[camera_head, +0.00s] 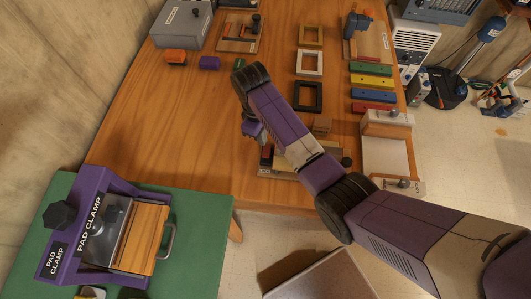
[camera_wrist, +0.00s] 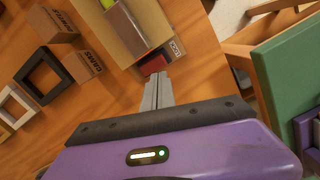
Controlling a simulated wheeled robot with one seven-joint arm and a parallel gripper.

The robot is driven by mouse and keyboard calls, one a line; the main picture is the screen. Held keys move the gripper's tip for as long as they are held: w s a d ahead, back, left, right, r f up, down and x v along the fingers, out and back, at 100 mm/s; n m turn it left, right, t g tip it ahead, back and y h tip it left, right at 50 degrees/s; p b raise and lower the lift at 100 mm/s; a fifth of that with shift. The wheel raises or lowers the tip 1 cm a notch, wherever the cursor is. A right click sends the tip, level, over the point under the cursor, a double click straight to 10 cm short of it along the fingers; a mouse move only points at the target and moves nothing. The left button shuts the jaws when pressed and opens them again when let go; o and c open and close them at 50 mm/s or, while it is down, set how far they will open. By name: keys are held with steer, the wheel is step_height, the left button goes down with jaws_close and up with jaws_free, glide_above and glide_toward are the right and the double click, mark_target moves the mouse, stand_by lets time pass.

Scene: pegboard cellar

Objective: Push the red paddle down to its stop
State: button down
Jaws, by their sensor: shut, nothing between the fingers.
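The red paddle (camera_wrist: 153,64) shows in the wrist view as a small dark red block at the near end of a tan board fixture (camera_wrist: 130,48). A label that seems to read LOCK lies beside it. My gripper (camera_wrist: 158,76) is shut and empty, its fingertips close to the paddle's near side. I cannot tell whether they touch it. In the head view the fixture (camera_head: 290,174) sits at the table's front edge, largely hidden by my arm. A bit of red (camera_head: 267,154) shows at its left end.
The wooden table (camera_head: 180,120) holds several square frames (camera_head: 308,97) and coloured bars (camera_head: 371,82). A purple pad clamp (camera_head: 80,215) stands on a green surface at front left. Small brown boxes (camera_wrist: 85,66) and a black frame (camera_wrist: 42,73) lie left of the fixture in the wrist view.

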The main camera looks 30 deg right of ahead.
mark_target(264, 153)
steer(key=shift+s+d+f+b, duration=0.15)
steer(key=shift+s+f+b, duration=0.1)
steer(key=shift+f, duration=1.5)
steer(key=shift+s+d+f+b, duration=0.1)
steer(key=shift+f+b, duration=0.15)
steer(key=shift+f, duration=1.5)
steer(key=shift+f, duration=0.1)
step_height(264, 153, down, 2)
steer(key=shift+f+b, duration=0.2)
steer(key=shift+b, duration=0.75)
steer(key=shift+r, duration=0.1)
steer(key=shift+w, duration=0.1)
steer(key=shift+w+a+r+b, duration=0.25)
steer(key=shift+w+a, duration=0.2)
steer(key=shift+w, duration=0.15)
steer(key=shift+w+a+r+b, duration=0.15)
steer(key=shift+w+a+r, duration=0.1)
steer(key=shift+w+a, duration=0.3)
steer(key=shift+d, duration=0.15)
